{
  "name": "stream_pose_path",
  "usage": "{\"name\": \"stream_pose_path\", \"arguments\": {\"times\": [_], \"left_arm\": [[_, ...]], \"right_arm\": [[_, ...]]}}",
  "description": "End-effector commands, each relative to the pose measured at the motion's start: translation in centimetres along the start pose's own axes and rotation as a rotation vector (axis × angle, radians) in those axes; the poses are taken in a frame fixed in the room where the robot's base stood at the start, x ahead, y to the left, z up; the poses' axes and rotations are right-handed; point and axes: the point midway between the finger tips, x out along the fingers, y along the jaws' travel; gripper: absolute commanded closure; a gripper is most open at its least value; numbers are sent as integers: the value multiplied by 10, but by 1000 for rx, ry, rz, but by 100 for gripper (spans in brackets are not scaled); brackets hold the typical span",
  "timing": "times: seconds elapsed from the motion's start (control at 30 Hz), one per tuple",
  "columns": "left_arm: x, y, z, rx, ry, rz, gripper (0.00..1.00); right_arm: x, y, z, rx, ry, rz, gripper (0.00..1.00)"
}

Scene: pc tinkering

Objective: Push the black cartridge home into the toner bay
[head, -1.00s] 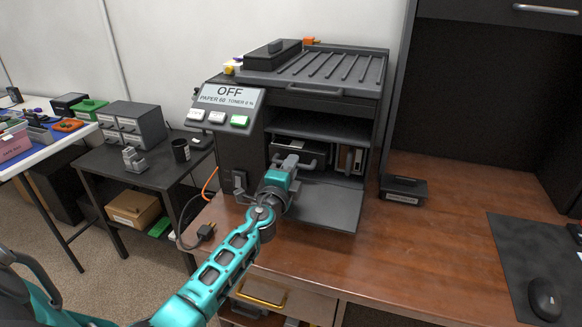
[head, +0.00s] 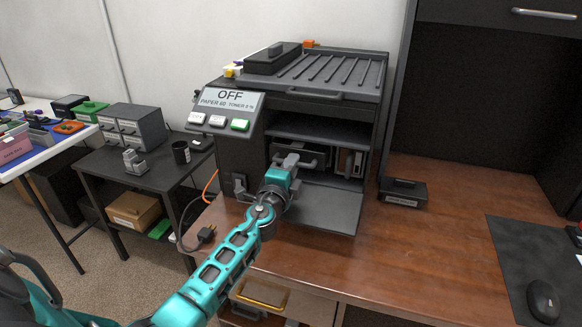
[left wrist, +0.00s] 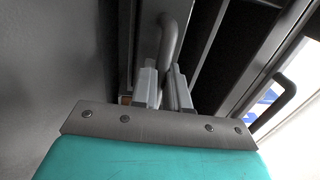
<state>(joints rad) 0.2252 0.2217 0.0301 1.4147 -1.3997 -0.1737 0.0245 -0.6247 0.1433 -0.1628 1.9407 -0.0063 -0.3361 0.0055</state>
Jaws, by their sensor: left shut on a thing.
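The black cartridge (head: 312,153) sits in the open front of the dark printer (head: 245,160), in the toner bay behind the lowered door flap. Its front handle faces out. My left gripper (head: 291,164) is at the bay mouth, shut on that handle. In the left wrist view, the two grey fingers (left wrist: 162,88) close on the curved handle (left wrist: 173,40). The gripper and wrist hide part of the cartridge's front, and its depth in the bay is hard to judge. My right gripper is out of view.
The lowered flap (head: 325,208) lies under my left wrist. A black box-like unit (head: 272,58) rests on the printer top; another (head: 404,192) lies on the desk to the right. A loose plug (head: 207,233) lies at the desk's left edge. The desk's middle (head: 420,255) is clear.

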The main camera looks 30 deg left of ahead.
Motion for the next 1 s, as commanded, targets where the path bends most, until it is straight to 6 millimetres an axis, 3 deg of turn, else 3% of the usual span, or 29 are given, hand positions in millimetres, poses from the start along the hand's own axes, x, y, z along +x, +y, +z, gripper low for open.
{"name": "stream_pose_path", "arguments": {"times": [1.0], "left_arm": [[25,2,0,-1,0,-1,100]], "right_arm": [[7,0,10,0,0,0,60]]}}
